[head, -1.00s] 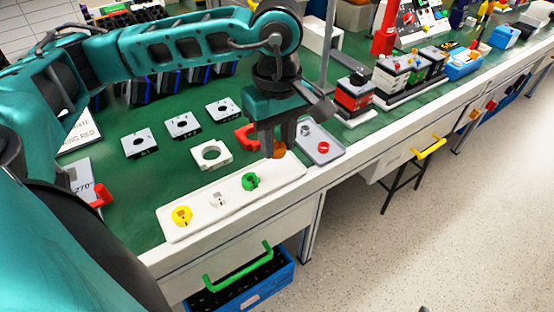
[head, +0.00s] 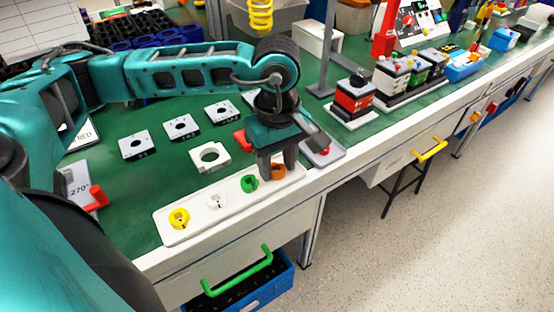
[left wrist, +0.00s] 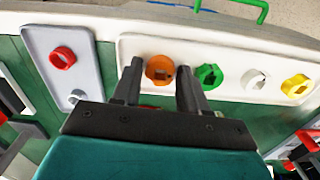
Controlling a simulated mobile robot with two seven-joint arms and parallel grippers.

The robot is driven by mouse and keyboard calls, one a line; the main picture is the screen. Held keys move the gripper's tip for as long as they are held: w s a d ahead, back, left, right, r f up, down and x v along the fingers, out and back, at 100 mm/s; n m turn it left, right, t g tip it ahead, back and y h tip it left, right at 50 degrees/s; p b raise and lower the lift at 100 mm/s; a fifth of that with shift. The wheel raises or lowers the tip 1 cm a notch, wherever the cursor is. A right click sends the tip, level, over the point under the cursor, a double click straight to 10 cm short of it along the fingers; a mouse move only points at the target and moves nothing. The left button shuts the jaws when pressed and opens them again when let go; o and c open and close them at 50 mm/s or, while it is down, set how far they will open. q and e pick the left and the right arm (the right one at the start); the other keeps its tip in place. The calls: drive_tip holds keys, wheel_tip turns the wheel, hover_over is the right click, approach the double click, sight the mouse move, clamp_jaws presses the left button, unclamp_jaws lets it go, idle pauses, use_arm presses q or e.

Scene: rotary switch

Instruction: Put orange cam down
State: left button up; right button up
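The orange cam (head: 278,173) sits at the right end of the white tray (head: 232,204). My left gripper (head: 277,168) points down over it with one finger on either side. In the left wrist view, the orange cam (left wrist: 160,70) lies between the spread fingertips (left wrist: 159,68), with a gap on both sides. The green cam (head: 250,183), white cam (head: 217,201) and yellow cam (head: 179,218) lie in a row to its left on the same tray. My right gripper is not in view.
A grey tray (left wrist: 35,38) with a red cam (left wrist: 63,58) stands beside the white tray. A white square holder (head: 210,156) and several grey square plates (head: 180,127) lie behind on the green mat. The table's front edge is close to the tray.

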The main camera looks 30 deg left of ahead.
use_arm(q)
drive_tip(key=shift+o, duration=1.2)
drive_tip(key=shift+r, duration=0.15)
drive_tip(key=shift+r+p, duration=0.3)
wheel_tip(320, 180, up, 12)
drive_tip(key=p, duration=0.1)
drive_tip(key=shift+f+p, duration=0.25)
drive_tip(key=shift+p, duration=0.1)
